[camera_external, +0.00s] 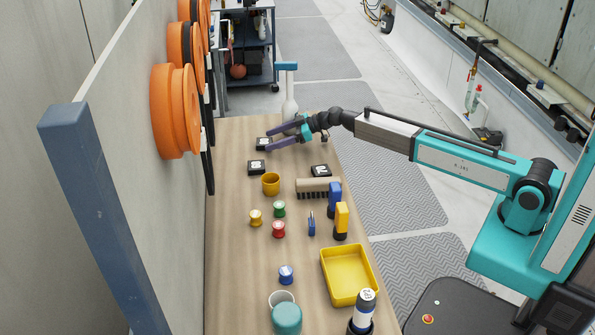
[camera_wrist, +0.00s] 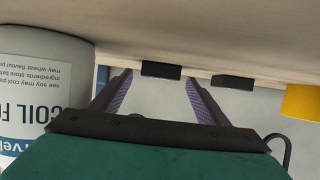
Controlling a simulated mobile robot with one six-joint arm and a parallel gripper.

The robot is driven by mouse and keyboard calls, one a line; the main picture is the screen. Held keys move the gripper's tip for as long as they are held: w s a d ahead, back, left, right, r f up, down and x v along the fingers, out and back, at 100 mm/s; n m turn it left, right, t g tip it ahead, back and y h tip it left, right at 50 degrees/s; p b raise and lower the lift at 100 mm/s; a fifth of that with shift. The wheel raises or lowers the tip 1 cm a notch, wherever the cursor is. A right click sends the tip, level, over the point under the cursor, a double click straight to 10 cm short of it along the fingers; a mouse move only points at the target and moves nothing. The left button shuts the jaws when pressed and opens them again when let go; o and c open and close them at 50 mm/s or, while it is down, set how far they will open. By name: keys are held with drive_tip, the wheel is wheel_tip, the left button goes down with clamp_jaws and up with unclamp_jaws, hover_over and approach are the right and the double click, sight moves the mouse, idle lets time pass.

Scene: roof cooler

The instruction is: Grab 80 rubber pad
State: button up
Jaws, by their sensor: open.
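Three black rubber pads with white labels lie on the wooden table. The far one (camera_external: 264,143) appears between my fingertips in the external view; a second (camera_external: 257,167) lies nearer the camera, and a third (camera_external: 321,170) to the right. The printed numbers are too small to read surely. My gripper (camera_external: 268,138) is open and empty, low over the far end of the table. In the wrist view, one black pad (camera_wrist: 161,70) sits ahead between the fingers (camera_wrist: 159,80), apart from them. Another pad (camera_wrist: 233,82) is to its right. Their labels are hidden there.
A white bottle (camera_wrist: 45,75) stands close left of my gripper in the wrist view. A yellow cup (camera_external: 271,184), a brush (camera_external: 317,185), coloured spools (camera_external: 279,209) and a yellow tray (camera_external: 347,275) are nearer the camera. A wall with orange reels (camera_external: 175,112) borders the left.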

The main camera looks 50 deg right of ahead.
sight(270, 141)
drive_tip(key=shift+x, duration=1.15)
drive_tip(key=c, duration=1.2)
drive_tip(key=shift+r, duration=0.15)
drive_tip(key=shift+r+b, duration=0.45)
drive_tip(key=shift+r, duration=0.9)
drive_tip(key=shift+s+r, duration=0.25)
drive_tip(key=shift+r, duration=0.05)
drive_tip(key=s+b, duration=0.1)
drive_tip(key=s, duration=0.4)
drive_tip(key=s+d+r+b, duration=0.1)
drive_tip(key=s, duration=0.4)
drive_tip(key=s+d+b, duration=0.1)
drive_tip(key=s+b, duration=0.1)
drive_tip(key=s, duration=0.3)
drive_tip(key=shift+s+r, duration=0.2)
drive_tip(key=shift+r, duration=0.05)
